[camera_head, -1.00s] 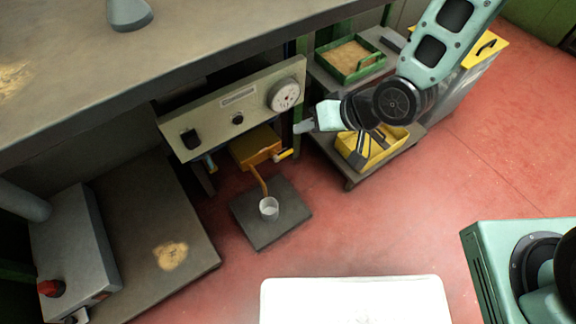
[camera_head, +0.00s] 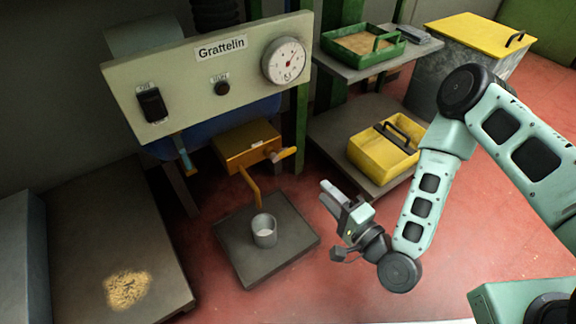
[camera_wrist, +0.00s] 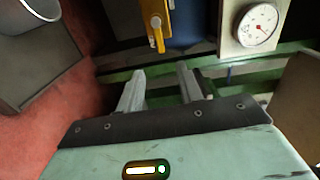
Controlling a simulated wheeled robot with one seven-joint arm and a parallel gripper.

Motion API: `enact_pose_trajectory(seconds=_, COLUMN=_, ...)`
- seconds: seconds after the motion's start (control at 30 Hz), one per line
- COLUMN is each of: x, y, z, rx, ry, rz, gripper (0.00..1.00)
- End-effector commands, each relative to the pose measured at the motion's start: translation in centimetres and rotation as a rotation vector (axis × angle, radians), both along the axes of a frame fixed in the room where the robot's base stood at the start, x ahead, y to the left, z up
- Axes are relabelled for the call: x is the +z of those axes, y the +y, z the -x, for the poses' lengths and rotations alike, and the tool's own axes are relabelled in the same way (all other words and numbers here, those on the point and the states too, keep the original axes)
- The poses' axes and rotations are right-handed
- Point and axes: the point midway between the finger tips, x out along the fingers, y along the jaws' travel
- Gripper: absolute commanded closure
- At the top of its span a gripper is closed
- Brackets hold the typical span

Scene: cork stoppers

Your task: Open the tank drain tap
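An orange box-shaped fitting (camera_head: 246,147) hangs under the front panel, with a yellow-orange handle (camera_head: 284,153) on its right side and an orange arm reaching down toward a small grey cup (camera_head: 264,230). A blue rounded body (camera_head: 200,138), possibly the tank, shows behind it. A small blue-and-yellow fitting (camera_head: 184,158) hangs at the panel's lower left; I cannot tell which part is the drain tap. My gripper (camera_head: 326,194) is right of the cup and below the handle, touching neither. In the wrist view its fingers (camera_wrist: 160,85) are apart and empty, with orange parts (camera_wrist: 154,22) beyond them.
The panel (camera_head: 185,82) carries a black switch (camera_head: 152,104), a button and a dial (camera_head: 284,61). The cup stands on a dark plate (camera_head: 286,258). A low shelf to the right holds a yellow tray (camera_head: 372,160); a green tray (camera_head: 362,57) is above. Red floor is open in front.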

Motion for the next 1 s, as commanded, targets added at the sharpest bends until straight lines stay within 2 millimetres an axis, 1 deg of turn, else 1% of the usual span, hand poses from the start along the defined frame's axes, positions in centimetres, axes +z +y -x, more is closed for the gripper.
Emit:
enact_pose_trajectory(seconds=0.03, x=-0.6, y=-0.2, z=0.1, rx=-0.012, ry=0.002, rz=-0.013, gripper=0.64)
enact_pose_trajectory(seconds=0.17, x=-0.5, y=-0.1, z=-0.2, rx=-0.017, ry=0.0, rz=-0.021, gripper=0.64)
enact_pose_trajectory(seconds=0.27, x=-0.6, y=0.3, z=-0.7, rx=-0.013, ry=0.0, rz=-0.016, gripper=0.64)
enact_pose_trajectory(seconds=0.43, x=-0.4, y=1.5, z=-2.3, rx=-0.012, ry=-0.007, rz=-0.02, gripper=0.64)
enact_pose_trajectory(seconds=0.8, x=-0.8, y=5.6, z=-8.8, rx=-0.02, ry=-0.006, rz=-0.021, gripper=0.64)
enact_pose_trajectory(seconds=1.0, x=-0.7, y=7.7, z=-11.9, rx=-0.019, ry=-0.004, rz=-0.022, gripper=0.64)
